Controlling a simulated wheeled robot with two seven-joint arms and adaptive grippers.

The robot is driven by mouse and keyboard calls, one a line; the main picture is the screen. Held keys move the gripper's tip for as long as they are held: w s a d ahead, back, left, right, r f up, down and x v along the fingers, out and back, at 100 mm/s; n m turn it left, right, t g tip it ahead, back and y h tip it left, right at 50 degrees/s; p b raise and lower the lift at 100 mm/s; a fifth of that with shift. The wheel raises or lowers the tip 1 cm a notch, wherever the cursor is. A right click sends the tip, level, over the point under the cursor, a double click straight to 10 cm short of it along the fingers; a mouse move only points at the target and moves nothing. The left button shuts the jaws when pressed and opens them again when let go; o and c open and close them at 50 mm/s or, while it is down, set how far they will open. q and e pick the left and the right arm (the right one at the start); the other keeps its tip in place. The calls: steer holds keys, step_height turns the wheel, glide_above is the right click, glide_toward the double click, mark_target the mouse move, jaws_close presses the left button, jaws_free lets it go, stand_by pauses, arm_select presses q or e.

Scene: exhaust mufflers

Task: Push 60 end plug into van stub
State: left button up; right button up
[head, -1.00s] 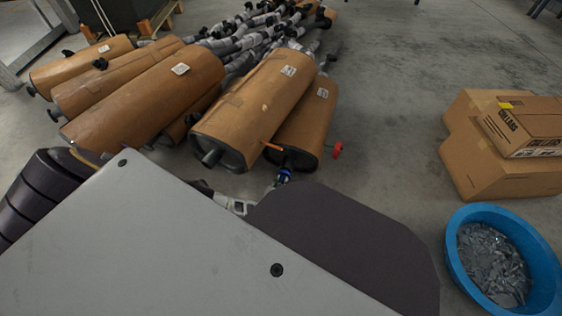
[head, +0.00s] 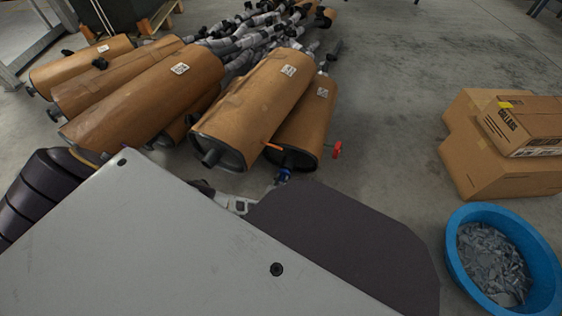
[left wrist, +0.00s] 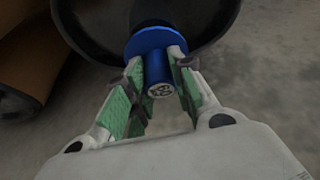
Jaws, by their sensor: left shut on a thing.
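The blue end plug (left wrist: 157,75), marked 60 on its end face, is held between the green-padded fingers of my left gripper (left wrist: 158,88), which is shut on it. Its wide blue flange faces the dark round end (left wrist: 85,25) of a muffler in the left wrist view. Whether the plug is inside a stub is hidden behind the flange. In the head view the blue plug (head: 283,176) shows small, just below the dark end of the right-hand wrapped muffler (head: 307,115). My right gripper is not in view.
An orange piece (head: 272,146) and a red plug (head: 337,150) stick out near that muffler's end. Other brown-wrapped mufflers (head: 140,100) lie to the left. Cardboard boxes (head: 490,160) and a blue tub (head: 455,265) of grey parts stand at right. Floor between is clear.

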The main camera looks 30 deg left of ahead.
arm_select(q)
steer(key=shift+w+a, duration=0.15)
steer(key=shift+w, duration=0.45)
steer(key=shift+w+a, duration=0.15)
steer(key=shift+w, duration=0.4)
stand_by(0.4)
steer(key=o, duration=1.1)
steer(key=shift+s, duration=0.2)
steer(key=shift+s+d+r, duration=0.1)
steer(key=shift+s+r, duration=0.05)
steer(key=shift+s, duration=0.25)
steer(key=shift+v, duration=0.9)
steer(key=v, duration=0.9)
steer(key=shift+d, duration=0.1)
stand_by(0.4)
